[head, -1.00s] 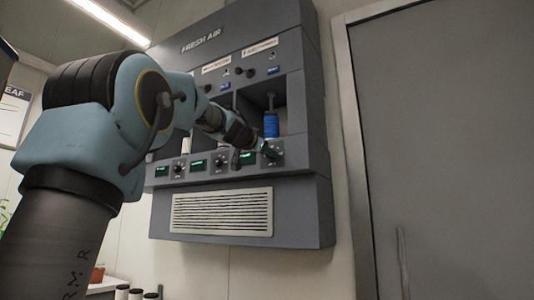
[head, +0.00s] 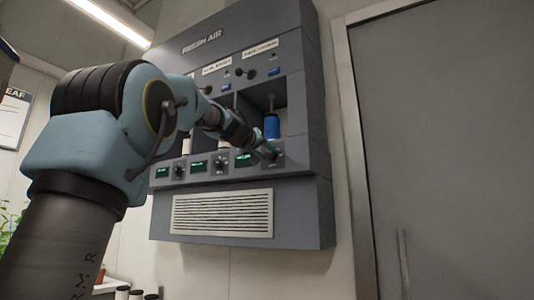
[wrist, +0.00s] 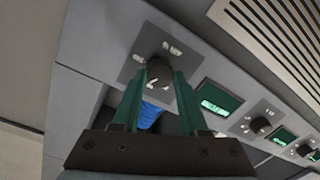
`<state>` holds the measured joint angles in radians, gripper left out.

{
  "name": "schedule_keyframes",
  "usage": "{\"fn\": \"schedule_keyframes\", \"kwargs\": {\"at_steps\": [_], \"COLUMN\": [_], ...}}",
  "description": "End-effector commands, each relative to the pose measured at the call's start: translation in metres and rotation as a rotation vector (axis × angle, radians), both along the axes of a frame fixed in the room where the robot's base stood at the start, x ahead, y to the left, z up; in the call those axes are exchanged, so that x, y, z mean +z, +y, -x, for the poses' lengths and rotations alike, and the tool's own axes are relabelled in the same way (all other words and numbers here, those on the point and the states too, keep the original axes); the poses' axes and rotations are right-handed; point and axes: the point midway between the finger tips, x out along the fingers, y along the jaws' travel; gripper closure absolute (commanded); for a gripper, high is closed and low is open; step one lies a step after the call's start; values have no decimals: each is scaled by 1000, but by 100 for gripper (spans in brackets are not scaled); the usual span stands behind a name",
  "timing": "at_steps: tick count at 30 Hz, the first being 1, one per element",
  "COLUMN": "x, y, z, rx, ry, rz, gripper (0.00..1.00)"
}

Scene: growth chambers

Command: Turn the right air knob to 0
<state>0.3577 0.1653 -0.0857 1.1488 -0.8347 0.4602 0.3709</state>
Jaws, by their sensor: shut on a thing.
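The right air knob (wrist: 159,72) is a dark round knob with white marks on a grey plate in the wrist view. My gripper (wrist: 160,78) has its two green fingers on either side of this knob, shut on it. In the head view my gripper (head: 268,149) reaches the right end of the control strip and largely hides the knob. The right green display (head: 243,160) is lit beside it and also shows in the wrist view (wrist: 217,104). Its digits are too small to read.
Other knobs (head: 219,163) and lit displays (head: 198,167) run left along the strip. A blue cylinder (head: 272,126) stands in the bay above the right knob. A vent grille (head: 222,212) lies below. A grey door (head: 440,150) is at the right.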

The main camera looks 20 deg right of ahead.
Motion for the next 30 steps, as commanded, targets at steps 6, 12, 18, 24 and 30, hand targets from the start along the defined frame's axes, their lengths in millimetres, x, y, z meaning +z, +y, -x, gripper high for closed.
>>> {"fn": "schedule_keyframes", "kwargs": {"at_steps": [6,12,18,24,30], "x": [0,-1,-1,-1,-2], "y": [1,1,2,2,2], "z": [-1,-1,-2,-2,-3], "rx": [0,0,1,2,2], "ry": [152,290,428,566,704], "rz": [141,271,402,534,663], "gripper": [100,100,100,100,100]}}
